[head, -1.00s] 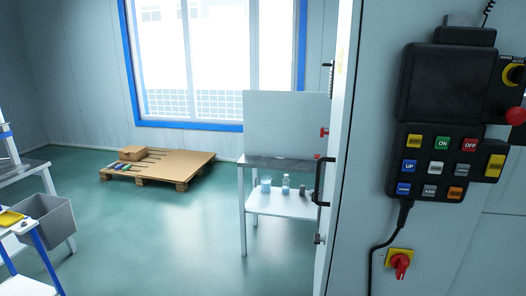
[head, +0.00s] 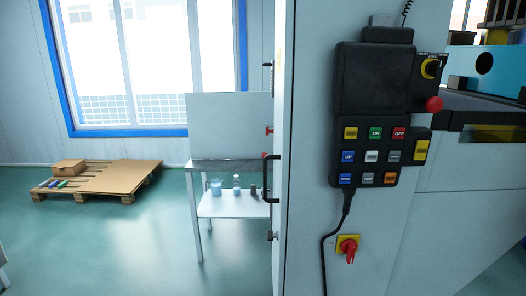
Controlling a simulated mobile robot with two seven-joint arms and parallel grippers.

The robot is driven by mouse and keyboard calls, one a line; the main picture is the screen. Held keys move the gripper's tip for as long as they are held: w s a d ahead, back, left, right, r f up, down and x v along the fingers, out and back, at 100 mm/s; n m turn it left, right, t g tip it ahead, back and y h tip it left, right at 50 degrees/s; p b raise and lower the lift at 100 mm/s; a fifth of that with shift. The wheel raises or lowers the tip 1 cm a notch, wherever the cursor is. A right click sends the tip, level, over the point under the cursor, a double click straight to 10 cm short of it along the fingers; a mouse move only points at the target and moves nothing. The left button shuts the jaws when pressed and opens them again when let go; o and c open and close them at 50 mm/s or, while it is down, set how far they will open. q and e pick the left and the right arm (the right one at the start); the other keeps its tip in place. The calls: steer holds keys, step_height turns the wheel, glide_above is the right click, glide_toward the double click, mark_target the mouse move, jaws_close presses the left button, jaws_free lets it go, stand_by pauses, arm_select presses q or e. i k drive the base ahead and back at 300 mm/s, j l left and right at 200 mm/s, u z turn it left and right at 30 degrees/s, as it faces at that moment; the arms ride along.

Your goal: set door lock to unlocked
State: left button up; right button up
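No part is readably marked as the door lock. A red rotary knob on a yellow plate (head: 347,249) sits low on the light grey cabinet front, and its setting cannot be read. A black control panel (head: 378,115) above it carries several coloured buttons, a red mushroom button (head: 434,104) and a black knob on a yellow ring (head: 430,68). A tall door edge (head: 281,130) with a black handle (head: 268,172) stands left of the panel. Neither of my grippers shows in the head view.
A white side table (head: 230,165) with cups and a bottle on its lower shelf stands left of the door. A wooden pallet (head: 125,180) with a box lies by the window. Green floor between them is clear. A blue unit (head: 490,68) shows at right.

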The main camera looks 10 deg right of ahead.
mark_target(271, 235)
steer(key=j+z, duration=0.45)
steer(key=k+j+z, duration=0.1)
steer(key=j+z, duration=0.35)
steer(key=j, duration=0.2)
